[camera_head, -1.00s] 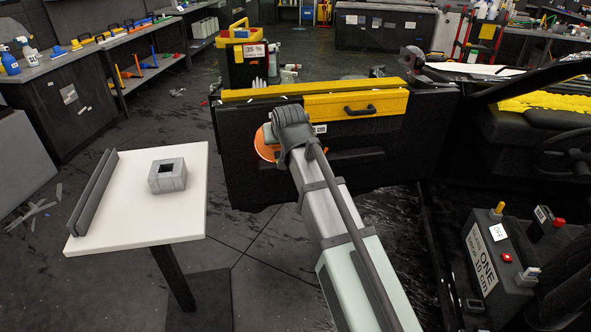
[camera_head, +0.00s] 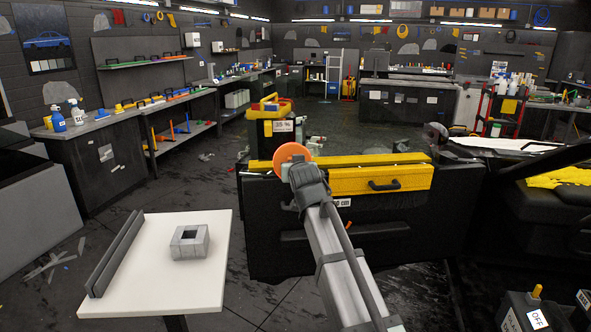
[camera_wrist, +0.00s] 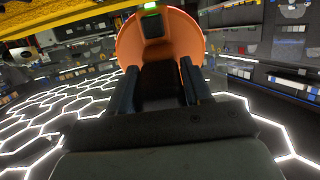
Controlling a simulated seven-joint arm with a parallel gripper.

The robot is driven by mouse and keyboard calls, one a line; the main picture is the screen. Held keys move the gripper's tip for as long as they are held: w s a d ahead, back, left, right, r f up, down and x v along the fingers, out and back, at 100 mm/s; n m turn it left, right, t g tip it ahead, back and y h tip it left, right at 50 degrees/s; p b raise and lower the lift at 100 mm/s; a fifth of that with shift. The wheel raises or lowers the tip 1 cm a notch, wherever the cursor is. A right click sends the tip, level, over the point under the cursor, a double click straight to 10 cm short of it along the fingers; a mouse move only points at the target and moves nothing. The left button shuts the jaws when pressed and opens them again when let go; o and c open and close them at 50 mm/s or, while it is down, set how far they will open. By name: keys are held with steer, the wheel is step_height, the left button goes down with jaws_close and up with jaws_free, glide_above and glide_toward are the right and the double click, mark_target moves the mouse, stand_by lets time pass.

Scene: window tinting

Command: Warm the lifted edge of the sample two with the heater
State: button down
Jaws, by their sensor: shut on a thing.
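My gripper (camera_head: 297,172) is shut on an orange, round-ended tool, which I take for the heater (camera_head: 293,152). The gripper is near the top left of a black panel (camera_head: 270,235). The heater stands out in front of the panel's yellow top strip (camera_head: 260,165); I cannot tell whether they touch. In the wrist view the heater (camera_wrist: 128,45) sits beyond my two dark fingers (camera_wrist: 158,85), with a green light on its top. I cannot make out sample two or a lifted edge in either view.
A white table (camera_head: 150,290) at lower left bears a grey block with a square hole (camera_head: 189,242) and a dark upright rail (camera_head: 115,253). A yellow drawer-like box with a handle (camera_head: 400,178) is on the panel. A box marked OFF (camera_head: 537,320) is at lower right.

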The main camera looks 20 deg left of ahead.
steer(key=shift+x, duration=3.4)
steer(key=shift+s, duration=0.15)
stand_by(0.4)
